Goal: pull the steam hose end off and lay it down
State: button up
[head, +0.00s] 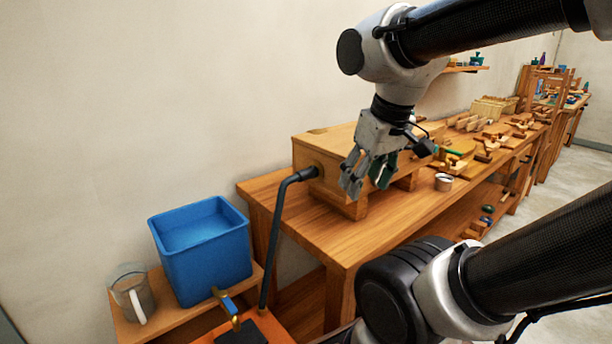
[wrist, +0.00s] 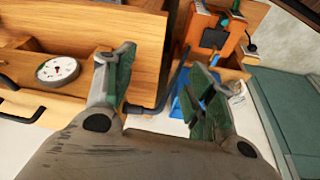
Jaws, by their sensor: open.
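The dark steam hose (head: 274,240) rises from an orange unit (head: 252,328) and bends over at the top. Its end (head: 306,174) sits in the end face of the wooden steam box (head: 330,150) on the bench. In the wrist view the hose (wrist: 167,62) runs down behind my fingers, and its bent end (wrist: 135,108) is partly hidden by the left finger. My gripper (head: 366,178) is open and empty, with green pads. It is in front of the box, right of the hose end in the head view, apart from it. The wrist view shows my gripper (wrist: 164,85) with fingers spread.
A blue tub (head: 205,255) and a clear jug (head: 132,293) stand on a low shelf at left. A dial gauge (wrist: 57,69) is on the wood at left in the wrist view. A metal cup (head: 444,182) and several tools crowd the bench (head: 375,235); its front left is clear.

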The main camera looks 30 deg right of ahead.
jog(key=w+d+f+n+g+h, duration=0.2)
jog(key=w+f+n+g+h, duration=0.1)
jog(key=w+f+n+g, duration=0.1)
jog(key=n+t+h, duration=0.4)
jog(key=n+h, duration=1)
jog(key=n, duration=0.2)
send_near(298, 177)
jog(key=x, duration=0.4)
jog(key=shift+w+a+f, duration=0.1)
jog(key=shift+a+f, duration=0.05)
jog(key=shift+x, duration=4.55)
